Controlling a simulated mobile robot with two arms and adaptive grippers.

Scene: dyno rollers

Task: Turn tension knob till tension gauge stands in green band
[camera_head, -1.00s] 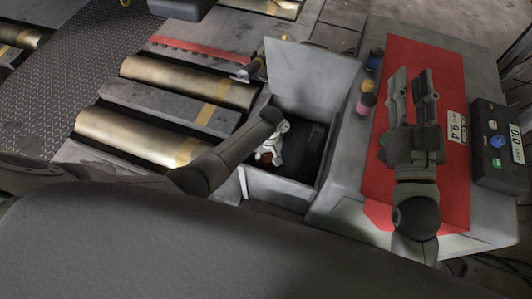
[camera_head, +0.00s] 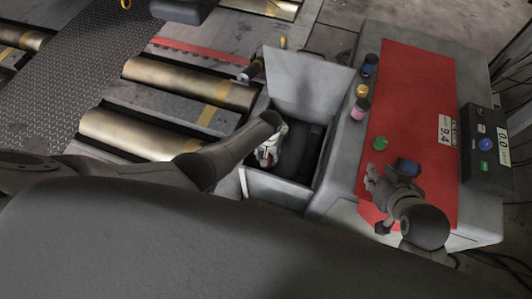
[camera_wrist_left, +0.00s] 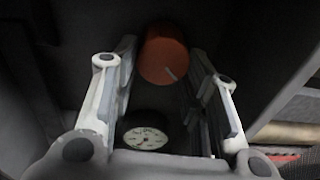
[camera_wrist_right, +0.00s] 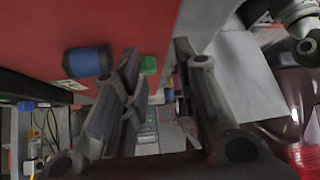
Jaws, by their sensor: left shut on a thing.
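The orange-red tension knob (camera_wrist_left: 163,56) sits inside the open grey box (camera_head: 262,184). My left gripper (camera_wrist_left: 164,75) reaches down into this box, with its fingers on either side of the knob, shut on it. In the head view the left gripper (camera_head: 268,150) hides most of the knob. A round white gauge (camera_wrist_left: 145,138) lies between the finger bases in the left wrist view; its needle and bands are too small to read. My right gripper (camera_head: 378,203) is at the near left part of the red mat, its fingers apart and empty in the right wrist view (camera_wrist_right: 158,75).
The red mat (camera_head: 415,85) covers a grey cabinet right of the box. A blue cylinder (camera_head: 408,167) and green one (camera_head: 380,143) are near the right gripper. Several small containers (camera_head: 362,90) line the left edge. A black panel (camera_head: 486,150) stands right. Rollers (camera_head: 190,83) lie left.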

